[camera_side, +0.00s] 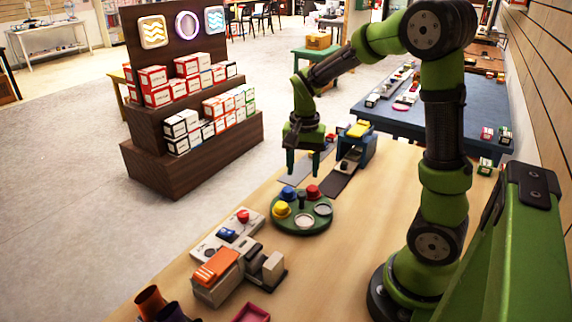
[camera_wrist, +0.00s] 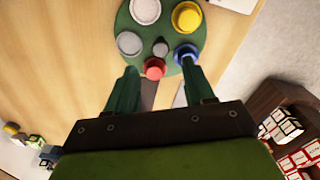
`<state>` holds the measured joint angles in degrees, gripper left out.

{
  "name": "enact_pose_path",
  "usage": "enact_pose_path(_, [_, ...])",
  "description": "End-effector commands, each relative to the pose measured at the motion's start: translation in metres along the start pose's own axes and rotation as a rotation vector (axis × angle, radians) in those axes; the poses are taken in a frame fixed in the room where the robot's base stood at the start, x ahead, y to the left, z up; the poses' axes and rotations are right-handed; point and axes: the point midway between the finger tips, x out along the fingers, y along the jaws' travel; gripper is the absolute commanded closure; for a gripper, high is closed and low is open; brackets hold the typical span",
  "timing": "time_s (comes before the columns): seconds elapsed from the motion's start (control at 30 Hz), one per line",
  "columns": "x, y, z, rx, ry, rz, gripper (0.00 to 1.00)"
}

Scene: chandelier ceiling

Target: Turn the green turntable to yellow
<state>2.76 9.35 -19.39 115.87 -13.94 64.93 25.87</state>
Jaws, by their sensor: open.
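The green turntable (camera_side: 301,222) is a round disc on the wooden table, below my gripper in the side view. It bears a yellow piece (camera_side: 281,210), a blue piece (camera_side: 288,193), a red piece (camera_side: 313,191), two pale round spots (camera_side: 322,210) and a dark central knob (camera_side: 301,200). In the wrist view the turntable (camera_wrist: 160,28) is at the top, with the red piece (camera_wrist: 154,68) and blue piece (camera_wrist: 186,52) nearest my fingers and the yellow piece (camera_wrist: 187,17) farther off. My gripper (camera_side: 303,172) is open, points down and holds nothing. Its fingers (camera_wrist: 160,78) appear above the disc's far edge.
A grey device with a red button (camera_side: 243,215) and an orange-topped block (camera_side: 216,266) stand front left of the turntable. A blue stand with a yellow top (camera_side: 358,130) is behind it. Dark cups (camera_side: 150,302) stand at the front edge. Bare wood lies right of the turntable.

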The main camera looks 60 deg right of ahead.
Motion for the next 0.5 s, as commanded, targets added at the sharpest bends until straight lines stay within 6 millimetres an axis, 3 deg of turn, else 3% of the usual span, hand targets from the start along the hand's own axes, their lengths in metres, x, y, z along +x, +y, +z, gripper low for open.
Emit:
enact_pose_path(0.2, [0.045,0.001,0.001,0.001,-0.003,0.004,0.47])
enact_pose_path(0.5, [0.071,0.000,0.000,-0.001,0.000,0.000,0.47])
